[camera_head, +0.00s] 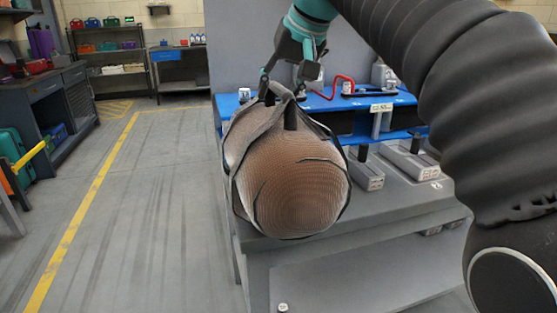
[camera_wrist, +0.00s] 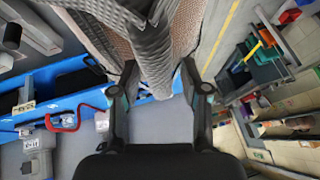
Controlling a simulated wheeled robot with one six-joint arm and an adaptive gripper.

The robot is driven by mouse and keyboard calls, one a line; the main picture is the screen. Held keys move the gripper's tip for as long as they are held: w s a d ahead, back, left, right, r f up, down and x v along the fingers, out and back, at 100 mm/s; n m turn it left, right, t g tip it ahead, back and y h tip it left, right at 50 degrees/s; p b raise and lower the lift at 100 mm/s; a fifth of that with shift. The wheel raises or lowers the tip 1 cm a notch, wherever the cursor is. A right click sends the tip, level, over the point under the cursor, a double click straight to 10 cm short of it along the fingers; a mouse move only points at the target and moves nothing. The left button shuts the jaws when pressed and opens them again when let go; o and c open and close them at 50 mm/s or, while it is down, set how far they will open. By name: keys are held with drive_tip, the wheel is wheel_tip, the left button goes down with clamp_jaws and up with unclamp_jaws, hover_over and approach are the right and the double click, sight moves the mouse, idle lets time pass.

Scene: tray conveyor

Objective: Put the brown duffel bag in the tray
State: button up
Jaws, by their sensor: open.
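The brown duffel bag (camera_head: 300,190) has a woven brown body with dark straps and sits at the near left edge of a grey machine top in the head view. My gripper (camera_head: 284,88) is right above it, at its top straps. In the wrist view my gripper (camera_wrist: 160,82) has its two fingers spread apart. A thick grey braided strap of the duffel bag (camera_wrist: 155,50) runs down between the fingers, with a gap on either side. I cannot make out a tray for certain; a blue, flat-topped structure (camera_head: 230,102) lies behind the bag.
The grey machine top (camera_head: 395,190) carries grey blocks with black knobs (camera_head: 410,155) right of the bag. A red curved handle or hose (camera_head: 340,88) stands on the blue structure. The floor (camera_head: 150,210) at left is clear. Shelves and a cabinet (camera_head: 50,105) stand farther off.

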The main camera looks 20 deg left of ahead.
drive_tip(key=shift+f, duration=0.4)
idle(0.5)
clamp_jaws()
drive_tip(key=shift+r, duration=0.15)
idle(0.4)
